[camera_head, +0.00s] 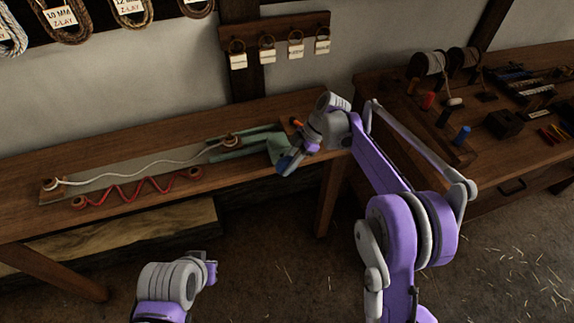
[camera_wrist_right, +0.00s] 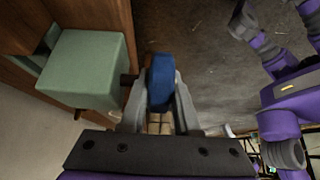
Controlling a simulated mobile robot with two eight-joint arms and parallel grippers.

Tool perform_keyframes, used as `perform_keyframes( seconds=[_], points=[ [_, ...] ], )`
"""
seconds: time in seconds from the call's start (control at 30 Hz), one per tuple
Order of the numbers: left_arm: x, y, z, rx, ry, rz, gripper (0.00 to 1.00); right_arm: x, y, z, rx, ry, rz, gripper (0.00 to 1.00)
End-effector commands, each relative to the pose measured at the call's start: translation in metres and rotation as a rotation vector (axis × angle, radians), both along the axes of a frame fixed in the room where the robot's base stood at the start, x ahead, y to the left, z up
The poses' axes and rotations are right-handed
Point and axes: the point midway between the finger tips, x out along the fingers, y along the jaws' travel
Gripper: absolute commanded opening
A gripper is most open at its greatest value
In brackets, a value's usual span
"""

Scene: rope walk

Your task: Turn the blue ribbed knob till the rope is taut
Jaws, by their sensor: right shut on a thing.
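The blue ribbed knob (camera_wrist_right: 161,82) is between the two fingers of my right gripper (camera_wrist_right: 158,108), which is shut on it. In the head view the knob (camera_head: 284,165) shows at the front end of the green housing (camera_head: 265,143), with my right gripper (camera_head: 291,158) over it. The white rope (camera_head: 140,168) runs along the bench board from a left post to a right post (camera_head: 231,141). It hangs in waves and looks slack. My left gripper (camera_head: 209,270) is low in front of the bench, apart from everything; its fingers do not show clearly.
A red zigzag cord (camera_head: 135,190) lies along the front of the bench (camera_head: 22,203). Small padlock-like tags (camera_head: 267,55) hang on the wall rack. A second bench (camera_head: 465,148) at the right holds spools (camera_head: 428,64) and tools.

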Motion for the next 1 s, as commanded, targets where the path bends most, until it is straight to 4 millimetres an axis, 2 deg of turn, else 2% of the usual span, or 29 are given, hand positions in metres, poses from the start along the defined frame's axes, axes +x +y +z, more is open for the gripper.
perform_keyframes(
  seconds=[0.57,0.6,0.73,1.0],
  points=[
    [-0.0003,0.0,-0.0018,0.0,0.001,0.0,0.0,0.0005,-0.0001,0.0006,0.037,0.011,-0.001,0.0],
    [-0.0003,0.0,-0.0018,0.0,0.001,0.0,0.0,0.0005,-0.0001,0.0006,0.037,0.011,-0.001,0.35],
    [-0.0003,0.0,-0.0018,0.0,0.001,0.0,0.0,0.0004,-0.0001,0.0003,0.037,0.011,-0.001,0.59],
    [-0.0003,0.0,-0.0018,0.0,0.001,0.0,0.0,0.0002,-0.0002,0.0002,0.036,0.012,0.0,0.6]
  ],
)
